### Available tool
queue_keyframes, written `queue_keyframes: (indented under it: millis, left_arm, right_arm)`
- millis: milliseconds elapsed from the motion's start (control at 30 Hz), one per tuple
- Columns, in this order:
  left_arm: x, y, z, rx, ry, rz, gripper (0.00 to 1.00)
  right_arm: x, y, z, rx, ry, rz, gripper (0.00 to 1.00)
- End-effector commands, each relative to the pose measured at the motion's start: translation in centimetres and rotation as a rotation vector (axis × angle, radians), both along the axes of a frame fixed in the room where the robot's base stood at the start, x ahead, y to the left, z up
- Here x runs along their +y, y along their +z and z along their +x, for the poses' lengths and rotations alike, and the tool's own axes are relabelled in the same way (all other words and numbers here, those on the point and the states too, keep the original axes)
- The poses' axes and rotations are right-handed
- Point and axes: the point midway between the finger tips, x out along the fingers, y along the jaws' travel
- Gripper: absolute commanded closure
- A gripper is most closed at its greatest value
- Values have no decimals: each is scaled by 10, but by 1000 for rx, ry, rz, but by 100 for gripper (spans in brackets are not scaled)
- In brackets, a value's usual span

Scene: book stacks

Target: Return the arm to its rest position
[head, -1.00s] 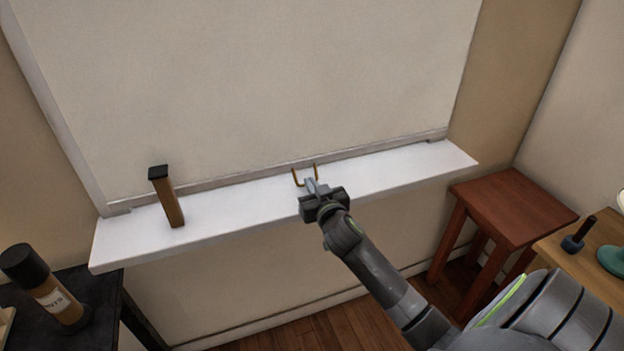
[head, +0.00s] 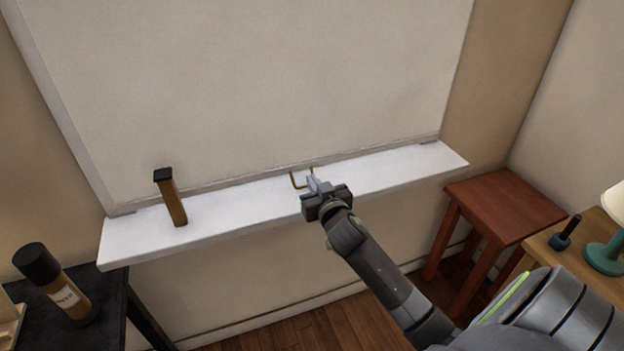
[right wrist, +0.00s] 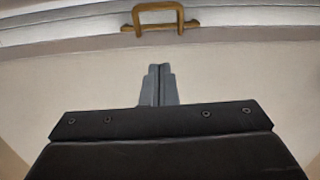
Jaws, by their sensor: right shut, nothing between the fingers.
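My right gripper (head: 313,184) is over the white ledge below the large pale panel, close to a brass handle (head: 294,181). In the right wrist view the gripper's fingers (right wrist: 158,86) are together with nothing between them. The handle (right wrist: 158,12) is ahead of the fingertips there, with a visible gap. In the head view the gripper hides part of the handle. My right arm reaches in from the lower right. My left gripper is not in view.
A brown block with a dark top (head: 171,198) stands on the white ledge (head: 235,211) at left. A dark table (head: 105,290) with a labelled bottle (head: 62,290) is lower left. A red-brown stool (head: 505,205) and a wooden table (head: 548,258) with a lamp (head: 605,255) are at right.

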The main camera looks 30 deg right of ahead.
Motion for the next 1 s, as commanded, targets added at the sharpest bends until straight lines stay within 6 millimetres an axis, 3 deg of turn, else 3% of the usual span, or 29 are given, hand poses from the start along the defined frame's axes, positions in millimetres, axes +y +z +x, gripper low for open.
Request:
queue_keyframes:
  millis: [200, 400, 767, 867, 967, 1000]
  left_arm:
    - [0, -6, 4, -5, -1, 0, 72]
    - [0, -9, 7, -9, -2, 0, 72]
    - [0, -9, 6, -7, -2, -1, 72]
    - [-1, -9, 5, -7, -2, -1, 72]
    - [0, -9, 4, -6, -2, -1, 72]
    - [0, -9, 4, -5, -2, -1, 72]
  right_arm:
    - [10, 1, -40, -1, 1, 1, 100]
    - [15, 3, -64, -2, 1, 1, 100]
    - [17, 3, -72, 2, 0, -1, 100]
    - [14, -15, -71, 38, -3, -1, 100]
    - [8, -59, -70, 127, -10, -4, 100]
    - [5, -83, -71, 176, -13, -4, 100]
